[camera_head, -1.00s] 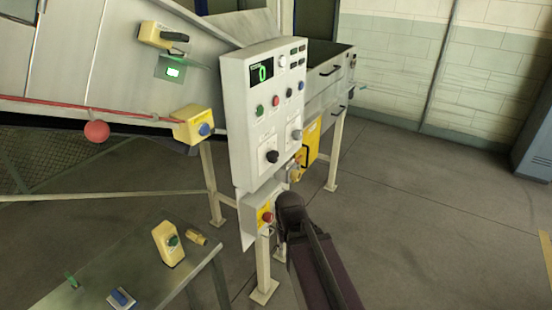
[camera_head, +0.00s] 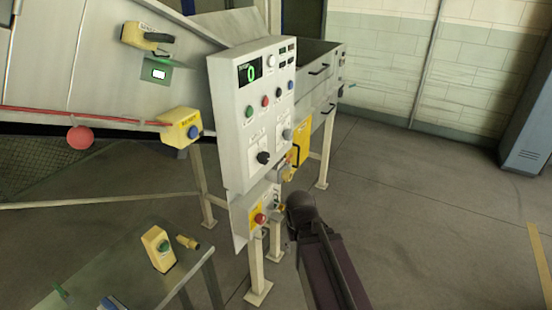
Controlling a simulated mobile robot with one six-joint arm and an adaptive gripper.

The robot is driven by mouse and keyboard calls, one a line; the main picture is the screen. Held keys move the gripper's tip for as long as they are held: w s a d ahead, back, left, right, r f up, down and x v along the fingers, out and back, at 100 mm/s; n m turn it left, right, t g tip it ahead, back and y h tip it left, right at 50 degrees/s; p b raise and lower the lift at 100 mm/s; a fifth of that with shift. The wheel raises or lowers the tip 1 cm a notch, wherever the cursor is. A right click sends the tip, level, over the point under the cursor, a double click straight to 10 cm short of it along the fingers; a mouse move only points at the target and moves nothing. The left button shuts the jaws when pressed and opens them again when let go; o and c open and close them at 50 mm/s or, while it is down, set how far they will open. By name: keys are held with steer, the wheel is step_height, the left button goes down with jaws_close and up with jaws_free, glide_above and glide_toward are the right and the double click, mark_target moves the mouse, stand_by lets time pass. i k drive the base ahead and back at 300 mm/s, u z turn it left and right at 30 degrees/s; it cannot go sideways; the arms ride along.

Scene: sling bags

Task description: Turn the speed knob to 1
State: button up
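The grey-white control panel (camera_head: 232,150) stands in the middle of the head view. Its small screen (camera_head: 249,71) shows a green 0. A black rotary knob (camera_head: 263,158) sits low on the panel face and a grey one (camera_head: 287,134) sits to its right. The labels are too small to read, so I cannot tell which is the speed knob. My arm (camera_head: 325,265) rises from the bottom, right of the panel. The end of my arm is beside the lower box, and the gripper fingers cannot be made out. No contact with a knob shows.
Below the panel is a box with a red button (camera_head: 260,218). A yellow box with a blue button (camera_head: 180,127) is to the left. A table (camera_head: 130,262) with small button boxes stands front left. The floor (camera_head: 430,210) to the right is clear.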

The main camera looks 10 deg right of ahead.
mark_target(263, 157)
steer(key=z, duration=0.35)
steer(key=k, duration=1.15)
steer(key=u, duration=0.7)
steer(key=i, duration=1)
steer(key=u, duration=0.05)
